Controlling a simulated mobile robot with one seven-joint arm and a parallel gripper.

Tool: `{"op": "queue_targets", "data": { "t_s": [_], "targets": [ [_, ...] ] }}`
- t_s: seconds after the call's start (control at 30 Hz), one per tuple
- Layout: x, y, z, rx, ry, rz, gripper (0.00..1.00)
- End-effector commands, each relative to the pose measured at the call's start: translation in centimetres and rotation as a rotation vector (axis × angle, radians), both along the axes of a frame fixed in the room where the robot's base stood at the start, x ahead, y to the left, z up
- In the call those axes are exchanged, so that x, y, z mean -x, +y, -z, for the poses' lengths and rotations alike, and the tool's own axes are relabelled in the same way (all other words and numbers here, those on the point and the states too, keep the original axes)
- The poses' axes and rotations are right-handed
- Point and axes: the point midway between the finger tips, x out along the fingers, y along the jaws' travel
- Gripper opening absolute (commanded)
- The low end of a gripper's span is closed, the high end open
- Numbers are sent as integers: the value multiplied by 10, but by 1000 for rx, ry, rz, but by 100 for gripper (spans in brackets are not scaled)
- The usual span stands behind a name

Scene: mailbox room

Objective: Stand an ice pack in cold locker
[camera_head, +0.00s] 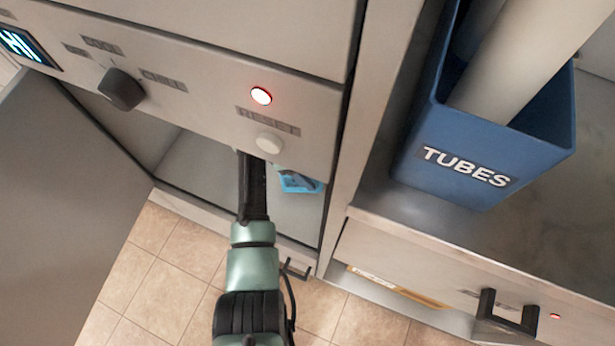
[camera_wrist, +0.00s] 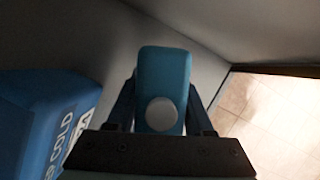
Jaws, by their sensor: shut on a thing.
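The cold locker (camera_head: 202,166) is the open grey compartment below a control panel, and my arm reaches into it. In the wrist view my gripper (camera_wrist: 162,102) is shut on a teal-blue ice pack (camera_wrist: 164,72) with a round white spot. The pack stands out beyond the fingers. A blue box or pack lettered "COLD" (camera_wrist: 42,118) is at the left of the wrist view, apart from the held one. In the head view a light blue thing (camera_head: 298,182) shows inside the locker, right of my arm; I cannot tell which one it is. My fingertips are hidden there by the panel.
The open locker door (camera_head: 55,215) is at the left. The panel above the opening has a dark knob (camera_head: 121,89), a lit red lamp (camera_head: 261,96) and a reset button (camera_head: 269,143). A blue "TUBES" bin (camera_head: 470,165) stands on a metal counter at the right, above a handled drawer (camera_head: 506,311).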

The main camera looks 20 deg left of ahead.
Motion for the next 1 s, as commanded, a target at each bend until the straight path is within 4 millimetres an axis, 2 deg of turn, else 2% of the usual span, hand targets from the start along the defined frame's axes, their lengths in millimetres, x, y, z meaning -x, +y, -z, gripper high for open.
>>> {"op": "queue_targets", "data": {
  "t_s": [0.27, 0.67, 0.7, 0.83, 1.0],
  "targets": [
    [0, 1, 35, -1, 0, -1, 0],
    [0, 1, 37, 0, -1, -1, 0],
    [0, 1, 38, -1, 1, -1, 58],
    [0, 0, 38, -1, 1, -1, 81],
    [0, 0, 37, -1, 1, -1, 82]
  ]
}}
